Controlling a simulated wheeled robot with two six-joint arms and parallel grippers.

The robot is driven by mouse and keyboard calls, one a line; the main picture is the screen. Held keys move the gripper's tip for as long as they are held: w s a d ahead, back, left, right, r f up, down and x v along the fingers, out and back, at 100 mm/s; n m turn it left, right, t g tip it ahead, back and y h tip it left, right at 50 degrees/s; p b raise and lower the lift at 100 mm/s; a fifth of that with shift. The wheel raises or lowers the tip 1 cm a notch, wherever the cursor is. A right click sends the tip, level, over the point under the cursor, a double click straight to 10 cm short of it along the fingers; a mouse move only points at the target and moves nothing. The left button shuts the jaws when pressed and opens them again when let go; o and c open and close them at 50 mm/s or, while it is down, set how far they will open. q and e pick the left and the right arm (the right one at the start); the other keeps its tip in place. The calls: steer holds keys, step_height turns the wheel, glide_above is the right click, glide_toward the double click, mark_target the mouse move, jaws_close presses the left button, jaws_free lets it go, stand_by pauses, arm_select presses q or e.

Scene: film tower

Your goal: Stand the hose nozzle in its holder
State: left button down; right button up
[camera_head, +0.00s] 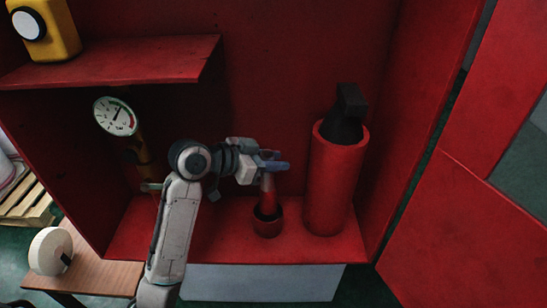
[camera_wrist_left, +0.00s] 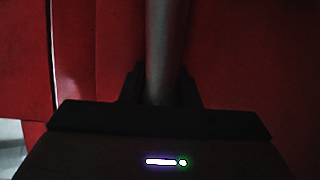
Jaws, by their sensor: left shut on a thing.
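The hose nozzle (camera_head: 268,187) is a red piece with a darker lower end, seen upright in the head view. Its lower end stands in or directly over the opening of the holder (camera_head: 267,227), a small dark red cup on the red cabinet floor; I cannot tell how deep it sits. My left gripper (camera_head: 272,163) is shut on the nozzle near its top. In the left wrist view a grey shaft (camera_wrist_left: 165,50), which looks like the nozzle, rises between the fingers (camera_wrist_left: 160,88). My right gripper is not in view.
A red extinguisher (camera_head: 335,180) with a black top stands close to the right of the holder. A pressure gauge (camera_head: 115,116) on a pipe is at left, below a red shelf (camera_head: 110,63) bearing a yellow box (camera_head: 52,27). An open red door (camera_head: 460,220) is at right.

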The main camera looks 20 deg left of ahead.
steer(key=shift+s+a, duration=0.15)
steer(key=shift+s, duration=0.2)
arm_select(q)
steer(key=c, duration=1.1)
jaws_free()
steer(key=shift+f, duration=0.15)
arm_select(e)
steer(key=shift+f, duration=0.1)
arm_select(q)
steer(key=shift+r, duration=0.2)
steer(key=shift+s+a, duration=0.25)
steer(key=shift+a, duration=0.1)
steer(key=b+v, duration=0.3)
steer(key=v, duration=0.8)
steer(key=shift+b, duration=0.3)
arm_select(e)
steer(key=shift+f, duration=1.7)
arm_select(q)
steer(key=shift+s+r, duration=0.1)
steer(key=shift+r, duration=0.05)
